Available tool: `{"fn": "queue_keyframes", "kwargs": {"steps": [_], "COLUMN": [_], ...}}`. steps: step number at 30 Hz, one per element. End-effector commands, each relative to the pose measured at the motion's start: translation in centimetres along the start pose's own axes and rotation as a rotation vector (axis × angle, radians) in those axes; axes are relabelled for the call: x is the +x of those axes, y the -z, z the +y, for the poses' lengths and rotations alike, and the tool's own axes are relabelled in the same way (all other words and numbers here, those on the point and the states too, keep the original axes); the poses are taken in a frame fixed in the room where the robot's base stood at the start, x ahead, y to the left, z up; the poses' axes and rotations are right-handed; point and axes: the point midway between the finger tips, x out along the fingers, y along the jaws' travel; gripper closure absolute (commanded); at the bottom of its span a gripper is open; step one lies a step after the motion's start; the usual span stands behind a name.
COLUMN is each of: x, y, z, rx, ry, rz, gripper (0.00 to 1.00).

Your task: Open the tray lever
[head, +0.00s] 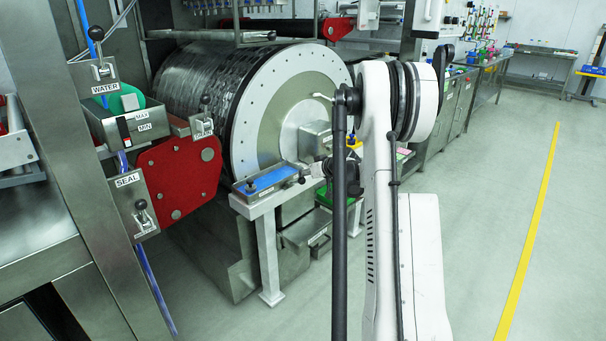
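Several small levers with dark knobs stand at the left machine frame. One lever (205,112) rises by the red plate, above a small label too small to read. I cannot tell for sure which is the tray lever.
The large drum (205,85) with its pale round end fills the middle. A white-legged stand with a blue top (265,180) is in front of it. A red plate (180,175) juts out at the left. The floor right of my arm is clear, with a yellow line (528,240).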

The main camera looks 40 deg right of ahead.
Motion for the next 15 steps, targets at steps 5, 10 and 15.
{"fn": "queue_keyframes", "kwargs": {"steps": [5, 10, 15], "x": [-0.3, -0.5, -2.4], "y": [-0.4, 2.4, 3.0], "z": [0.1, -0.4, -0.4], "rx": [-0.006, -0.006, -0.004], "ry": [0.0, 0.002, 0.001], "rz": [-0.015, -0.008, -0.003], "gripper": [1.0, 1.0, 1.0]}}
